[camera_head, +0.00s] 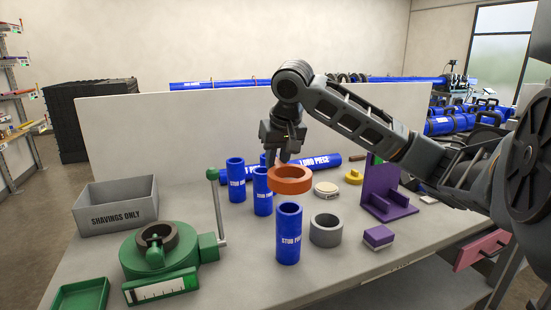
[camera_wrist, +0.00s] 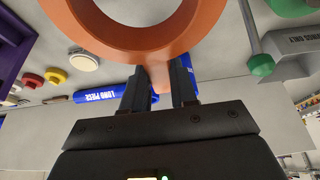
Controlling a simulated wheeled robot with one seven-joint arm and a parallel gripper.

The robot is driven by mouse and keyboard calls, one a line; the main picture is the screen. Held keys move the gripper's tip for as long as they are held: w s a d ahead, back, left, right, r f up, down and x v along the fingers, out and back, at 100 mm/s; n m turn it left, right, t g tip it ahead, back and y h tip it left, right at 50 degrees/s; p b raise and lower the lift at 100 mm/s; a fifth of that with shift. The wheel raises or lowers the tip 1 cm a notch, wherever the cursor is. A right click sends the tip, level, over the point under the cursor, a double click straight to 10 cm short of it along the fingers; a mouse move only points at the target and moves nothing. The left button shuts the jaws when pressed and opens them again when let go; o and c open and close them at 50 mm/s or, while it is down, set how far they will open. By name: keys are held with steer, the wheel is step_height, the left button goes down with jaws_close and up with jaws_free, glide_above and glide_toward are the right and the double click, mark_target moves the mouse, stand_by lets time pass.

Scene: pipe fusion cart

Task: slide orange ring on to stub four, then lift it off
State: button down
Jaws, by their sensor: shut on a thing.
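The orange ring (camera_head: 290,187) is in the air, held at its rim by my gripper (camera_head: 282,158). It lies roughly level, above the top of the front blue stub (camera_head: 288,245) and apart from it. That stub stands upright; its label starts with "STUB" and the rest is hard to read, so I cannot tell which number it bears. In the wrist view, the two fingers (camera_wrist: 160,88) pinch a lug of the ring (camera_wrist: 75,35). Only bare grey table shows through the visible part of its hole.
Two other blue stubs (camera_head: 236,188) (camera_head: 262,203) stand behind left. A grey ring (camera_head: 326,237) stands right of the front stub, a green clamp machine (camera_head: 160,262) with a tall lever at left. A purple bracket (camera_head: 384,205) and purple block (camera_head: 378,237) are at right.

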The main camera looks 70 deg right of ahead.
steer(key=shift+f+b, duration=1.55)
steer(key=shift+f, duration=0.85)
steer(key=shift+f+b, duration=1.55)
steer(key=shift+f, duration=1)
steer(key=shift+r, duration=0.25)
stand_by(2.8)
